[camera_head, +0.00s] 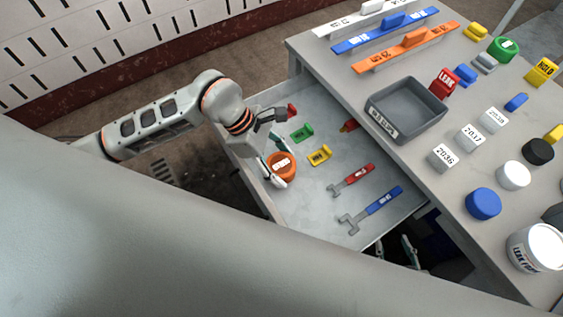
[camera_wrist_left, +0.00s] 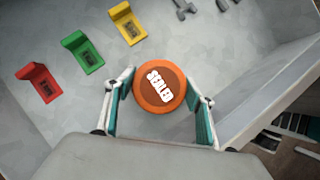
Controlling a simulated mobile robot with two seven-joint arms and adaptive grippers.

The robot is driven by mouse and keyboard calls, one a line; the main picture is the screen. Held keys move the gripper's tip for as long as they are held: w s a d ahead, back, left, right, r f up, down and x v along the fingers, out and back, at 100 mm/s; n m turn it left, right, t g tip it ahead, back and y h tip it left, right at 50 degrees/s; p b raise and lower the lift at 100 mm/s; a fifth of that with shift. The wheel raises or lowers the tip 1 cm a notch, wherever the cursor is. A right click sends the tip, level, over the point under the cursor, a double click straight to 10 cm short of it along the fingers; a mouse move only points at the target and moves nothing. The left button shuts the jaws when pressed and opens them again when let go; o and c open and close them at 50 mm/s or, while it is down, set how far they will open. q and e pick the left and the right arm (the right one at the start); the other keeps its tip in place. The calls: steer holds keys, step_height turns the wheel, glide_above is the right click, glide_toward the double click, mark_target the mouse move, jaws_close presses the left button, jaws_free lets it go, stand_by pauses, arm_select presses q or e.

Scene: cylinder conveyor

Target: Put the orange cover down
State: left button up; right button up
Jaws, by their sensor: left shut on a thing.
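The orange cover (camera_head: 281,166) is a round disc with a white label, over the left part of the open drawer. I cannot tell whether the cover touches the drawer floor. My right gripper (camera_head: 396,248) shows only in part, low beside the drawer front, with its fingers apart and nothing seen between them.
The drawer (camera_head: 310,205) also holds a green holder (camera_head: 302,133), a yellow holder (camera_head: 320,155), a red wrench (camera_head: 351,180) and a blue wrench (camera_head: 370,209). The table (camera_head: 440,185) carries a grey tray (camera_head: 405,108), coloured caps and labelled blocks. Bare drawer floor lies right of the cover.

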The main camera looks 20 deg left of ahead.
arm_select(q)
steer(key=o, duration=0.8)
steer(key=shift+r, duration=0.1)
steer(key=p+v, duration=0.1)
steer(key=v, duration=1.1)
steer(key=shift+s, duration=0.1)
